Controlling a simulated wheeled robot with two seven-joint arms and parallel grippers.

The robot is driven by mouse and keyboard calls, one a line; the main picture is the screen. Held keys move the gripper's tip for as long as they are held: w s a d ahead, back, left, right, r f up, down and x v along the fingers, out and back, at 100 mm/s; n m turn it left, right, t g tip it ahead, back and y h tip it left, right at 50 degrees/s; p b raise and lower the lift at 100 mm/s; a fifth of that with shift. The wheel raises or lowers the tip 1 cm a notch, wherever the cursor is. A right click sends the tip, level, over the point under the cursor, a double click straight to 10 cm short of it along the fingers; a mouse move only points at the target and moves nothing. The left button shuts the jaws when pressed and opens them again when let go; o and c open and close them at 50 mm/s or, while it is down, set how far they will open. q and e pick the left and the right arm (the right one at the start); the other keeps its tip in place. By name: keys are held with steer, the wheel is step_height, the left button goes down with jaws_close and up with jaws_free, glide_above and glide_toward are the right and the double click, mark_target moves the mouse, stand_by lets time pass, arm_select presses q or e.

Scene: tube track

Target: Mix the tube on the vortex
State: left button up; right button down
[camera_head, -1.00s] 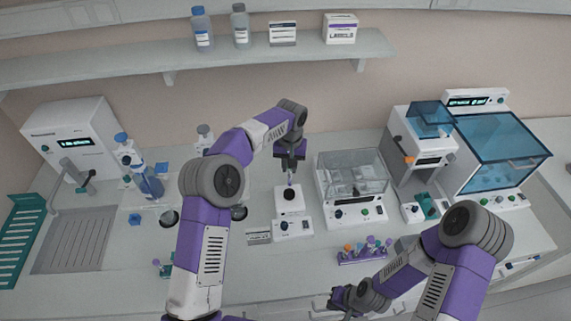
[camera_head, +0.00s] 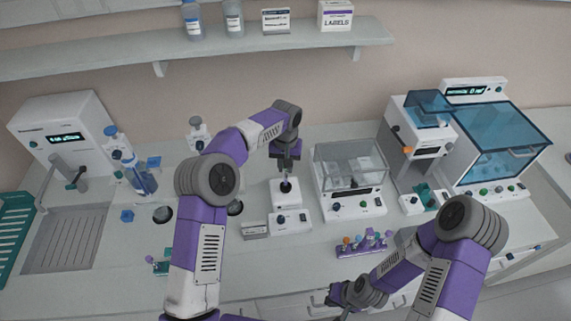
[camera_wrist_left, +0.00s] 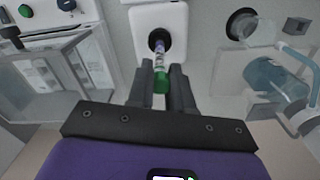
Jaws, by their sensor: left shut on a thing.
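The vortex mixer (camera_head: 290,222) is a white unit with a round dark cup on top, standing mid-bench. My left gripper (camera_head: 286,166) points straight down above it. In the left wrist view, the gripper (camera_wrist_left: 161,92) is shut on a tube (camera_wrist_left: 160,62) with a green cap and a clear body. The tube's far end is at the vortex's dark cup (camera_wrist_left: 159,37); how firmly it presses there I cannot tell. My right gripper (camera_head: 345,293) is low at the front edge, away from the vortex; its jaws are unclear.
A clear-lidded white device (camera_head: 350,204) stands just right of the vortex. A purple rack (camera_head: 362,247) with several capped tubes lies in front of it. A small label block (camera_head: 255,231) sits left of the vortex. A blue-liquid bottle (camera_head: 143,182) stands further left.

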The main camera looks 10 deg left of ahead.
arm_select(q)
steer(key=shift+f, duration=0.2)
steer(key=shift+f, duration=0.25)
steer(key=shift+f+b, duration=0.45)
steer(key=shift+f, duration=0.35)
stand_by(2.8)
steer(key=shift+r, duration=0.15)
stand_by(2.7)
steer(key=shift+r+p, duration=2.65)
steer(key=shift+r, duration=0.75)
